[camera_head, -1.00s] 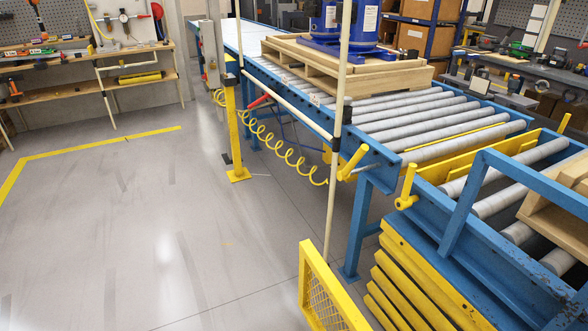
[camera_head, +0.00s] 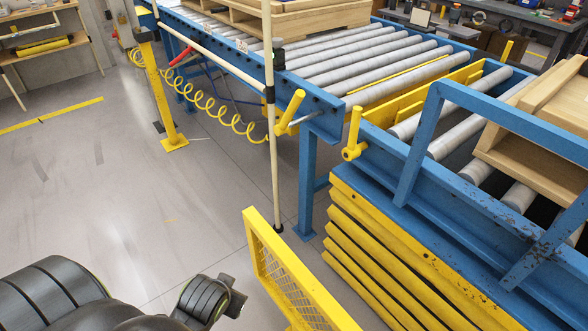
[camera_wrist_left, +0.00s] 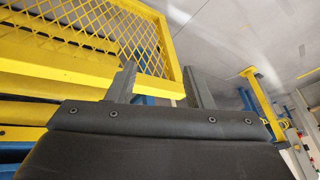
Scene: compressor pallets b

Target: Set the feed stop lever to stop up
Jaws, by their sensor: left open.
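Two yellow levers show in the head view, and no label tells which is the feed stop lever. One lever (camera_head: 291,110) leans to the upper right at the end of the blue roller conveyor. The other lever (camera_head: 354,131) stands nearly upright on the side of the blue lift table. My left arm comes in at the lower left, with its wrist end (camera_head: 212,299) well below and left of both levers. In the left wrist view my left gripper (camera_wrist_left: 163,80) is open, its two dark fingers apart with nothing between them. My right gripper is out of view.
A yellow mesh gate (camera_head: 290,278) stands between my left arm and the lift table (camera_head: 385,171). A pale post (camera_head: 273,160) rises just left of the conveyor lever. A yellow coiled hose (camera_head: 205,104) hangs along the conveyor. Grey floor at left is clear.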

